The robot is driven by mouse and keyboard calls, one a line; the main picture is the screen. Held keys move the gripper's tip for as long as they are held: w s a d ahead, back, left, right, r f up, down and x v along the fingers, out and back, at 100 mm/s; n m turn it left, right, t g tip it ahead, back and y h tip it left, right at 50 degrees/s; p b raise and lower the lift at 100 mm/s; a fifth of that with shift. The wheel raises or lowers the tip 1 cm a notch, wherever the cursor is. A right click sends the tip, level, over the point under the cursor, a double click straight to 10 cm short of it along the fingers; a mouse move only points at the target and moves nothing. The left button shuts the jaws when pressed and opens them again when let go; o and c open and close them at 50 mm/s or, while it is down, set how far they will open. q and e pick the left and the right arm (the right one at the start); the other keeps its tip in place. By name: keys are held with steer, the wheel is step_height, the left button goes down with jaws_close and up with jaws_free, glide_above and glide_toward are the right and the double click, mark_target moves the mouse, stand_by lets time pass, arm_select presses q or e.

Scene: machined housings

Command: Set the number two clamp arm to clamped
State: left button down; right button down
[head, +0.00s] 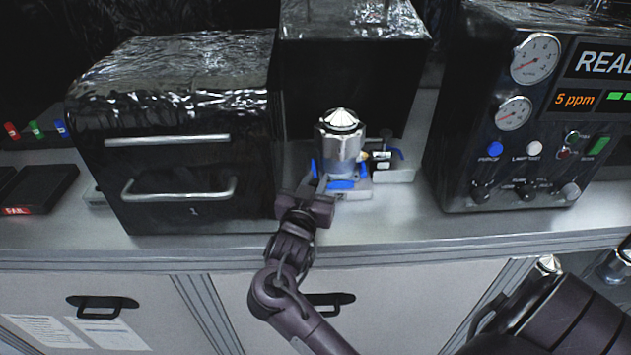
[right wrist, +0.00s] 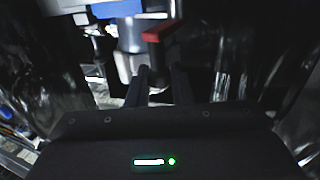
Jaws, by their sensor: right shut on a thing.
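A shiny metal housing (head: 341,140) with a cone top stands upright in a fixture (head: 358,190) with several blue clamp parts (head: 342,184) around its foot. My right gripper (head: 320,188) is low at the fixture's front left, shut on what appears to be a clamp arm; the gripped part is mostly hidden. In the right wrist view, my fingers (right wrist: 163,75) are close together below a red piece (right wrist: 160,32), beside the grey housing (right wrist: 132,35) and a blue part (right wrist: 118,8). I cannot read the clamp numbers. My left gripper is not in view.
A black drawer unit (head: 180,120) stands close on the left, and a dark box (head: 350,60) is behind the fixture. An instrument panel (head: 520,120) with gauges stands on the right. The bench's front strip (head: 420,230) is clear.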

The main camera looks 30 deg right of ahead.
steer(key=shift+d, duration=0.1)
steer(key=shift+d+n+t+y, duration=0.1)
steer(key=shift+n+t+y, duration=0.2)
steer(key=shift+t, duration=0.1)
steer(key=shift+s+d+n, duration=0.1)
steer(key=shift+d+n, duration=0.05)
steer(key=shift+n, duration=0.15)
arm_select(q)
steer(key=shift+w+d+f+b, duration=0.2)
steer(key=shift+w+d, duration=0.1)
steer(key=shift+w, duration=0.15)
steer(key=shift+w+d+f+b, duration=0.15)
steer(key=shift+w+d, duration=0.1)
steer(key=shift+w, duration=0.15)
arm_select(e)
steer(key=shift+d+n+t+y, duration=0.45)
steer(key=shift+n+t+y, duration=0.5)
steer(key=shift+y, duration=0.55)
steer(key=shift+d+n+t+y, duration=0.4)
steer(key=shift+n+t+y, duration=0.3)
steer(key=shift+n+y, duration=0.6)
steer(key=shift+d+n+t+y, duration=0.45)
steer(key=shift+n+t+y, duration=0.35)
steer(key=shift+y, duration=0.9)
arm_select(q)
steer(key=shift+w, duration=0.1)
